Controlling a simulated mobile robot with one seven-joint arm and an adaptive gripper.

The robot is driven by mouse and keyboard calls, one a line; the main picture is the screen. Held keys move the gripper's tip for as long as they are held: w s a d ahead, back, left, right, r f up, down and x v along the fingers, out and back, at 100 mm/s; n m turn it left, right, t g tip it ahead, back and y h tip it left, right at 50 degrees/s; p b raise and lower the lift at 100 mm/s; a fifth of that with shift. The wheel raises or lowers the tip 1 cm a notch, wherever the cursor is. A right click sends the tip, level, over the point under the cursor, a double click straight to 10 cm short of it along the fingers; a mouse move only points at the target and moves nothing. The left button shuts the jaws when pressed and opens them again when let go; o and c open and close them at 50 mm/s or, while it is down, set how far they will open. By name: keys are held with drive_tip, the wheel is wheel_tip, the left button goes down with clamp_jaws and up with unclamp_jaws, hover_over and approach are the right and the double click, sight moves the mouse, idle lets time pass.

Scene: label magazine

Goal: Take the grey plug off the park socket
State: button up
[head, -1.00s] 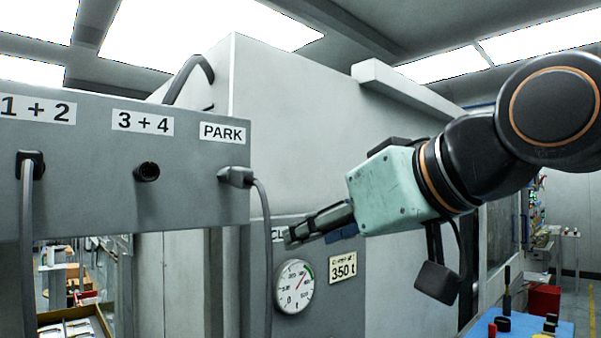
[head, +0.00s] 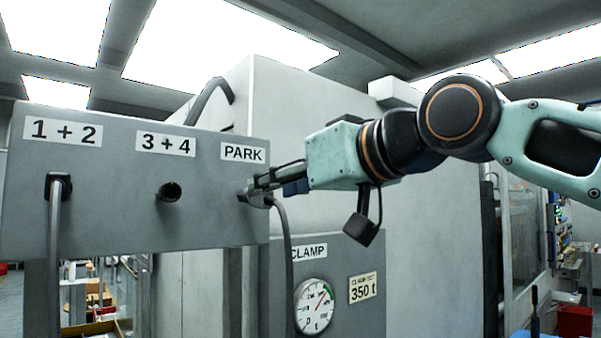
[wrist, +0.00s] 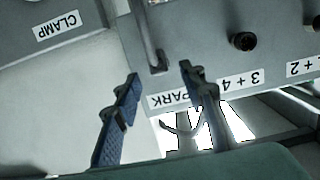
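The grey plug (head: 258,200) sits in the park socket under the PARK label (head: 243,153), at the right end of the grey socket panel (head: 110,220). Its grey cable (head: 289,265) hangs down from it. My gripper (head: 252,185) is at the plug in the head view and partly covers it. In the wrist view my gripper (wrist: 160,74) is open, with its two blue-padded fingers apart. The plug (wrist: 158,66) shows between the fingertips with a gap on each side. I see no finger pressing on it.
The 3+4 socket (head: 169,191) is empty. Another plug (head: 58,186) with a cable is in the 1+2 socket. A pressure gauge (head: 314,307) and a CLAMP label (head: 308,252) are below right on the large grey machine (head: 320,105).

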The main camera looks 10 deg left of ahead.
drive_tip(key=shift+x, duration=1.55)
drive_tip(key=shift+c, duration=0.6)
clamp_jaws()
drive_tip(key=shift+f+b+v, duration=0.2)
drive_tip(key=shift+b+v, duration=0.15)
drive_tip(key=shift+v, duration=0.85)
drive_tip(key=shift+f+b+v, duration=0.2)
drive_tip(key=shift+b+v, duration=0.1)
drive_tip(key=shift+v, duration=0.9)
